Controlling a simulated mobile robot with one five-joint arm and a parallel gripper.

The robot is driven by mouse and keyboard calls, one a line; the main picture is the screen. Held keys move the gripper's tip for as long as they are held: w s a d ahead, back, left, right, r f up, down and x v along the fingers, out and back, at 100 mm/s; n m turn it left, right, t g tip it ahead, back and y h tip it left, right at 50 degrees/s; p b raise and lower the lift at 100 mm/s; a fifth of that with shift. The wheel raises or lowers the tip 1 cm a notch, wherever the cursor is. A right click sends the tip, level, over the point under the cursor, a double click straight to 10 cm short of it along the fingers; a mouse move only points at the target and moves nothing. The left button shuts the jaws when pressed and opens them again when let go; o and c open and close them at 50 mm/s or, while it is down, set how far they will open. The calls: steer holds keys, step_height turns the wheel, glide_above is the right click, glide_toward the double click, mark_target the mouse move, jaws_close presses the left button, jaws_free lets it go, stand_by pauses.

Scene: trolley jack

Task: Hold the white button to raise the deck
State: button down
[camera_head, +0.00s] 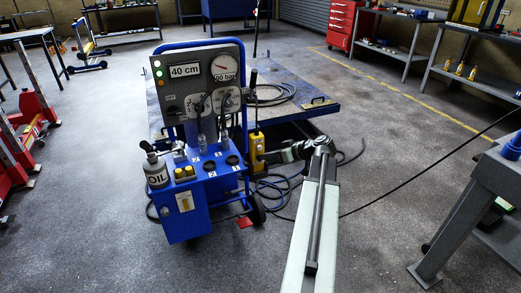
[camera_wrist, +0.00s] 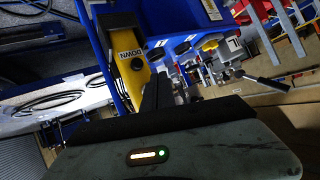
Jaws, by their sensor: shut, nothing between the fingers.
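A yellow control pendant (camera_head: 257,152) hangs at the right side of the blue trolley (camera_head: 184,214). In the wrist view the yellow pendant (camera_wrist: 134,80) shows a "DOWN" label; I cannot make out the white button in either view. My gripper (camera_head: 267,158) is shut and empty, right at the pendant's right side. In the wrist view its dark fingers (camera_wrist: 158,90) overlap the pendant's right edge; whether they touch it I cannot tell. The deck (camera_head: 322,109) is a blue-edged platform behind the trolley. The display (camera_head: 185,71) reads 40 cm.
A pressure gauge (camera_head: 224,67) sits beside the display. Hoses (camera_head: 275,186) lie on the floor below my gripper. A grey bench (camera_head: 488,170) stands at right; floor between it and my arm is mostly clear.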

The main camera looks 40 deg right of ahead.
steer(key=s, duration=0.1)
steer(key=s+a, duration=0.1)
steer(key=shift+s, duration=0.4)
stand_by(1.6)
steer(key=w+a+f+n+g+y, duration=0.15)
steer(key=w+a, duration=0.35)
steer(key=a, duration=0.5)
steer(key=w+a+n+g+y, duration=0.1)
steer(key=w+a+n+g, duration=0.3)
steer(key=a, duration=0.7)
steer(key=w+a+f+n+t+y, duration=0.1)
steer(key=w+a+y, duration=0.1)
steer(key=w+a, duration=0.6)
steer(key=s+a+f+g+h, duration=0.2)
steer(key=s+a+f, duration=0.1)
steer(key=a, duration=0.5)
steer(key=s+a+f+g+h, duration=0.1)
steer(key=s+a+f+g, duration=0.2)
steer(key=a, duration=0.5)
steer(key=s+a+f+g+h, duration=0.2)
steer(key=s+a+f, duration=0.15)
steer(key=a, duration=0.45)
steer(key=s+d+m+h, duration=0.3)
steer(key=d+m, duration=0.3)
steer(key=d, duration=0.1)
step_height(320, 180, up, 26)
steer(key=p, duration=2.6)
steer(key=shift+a+m, duration=0.2)
steer(key=shift+m, duration=0.25)
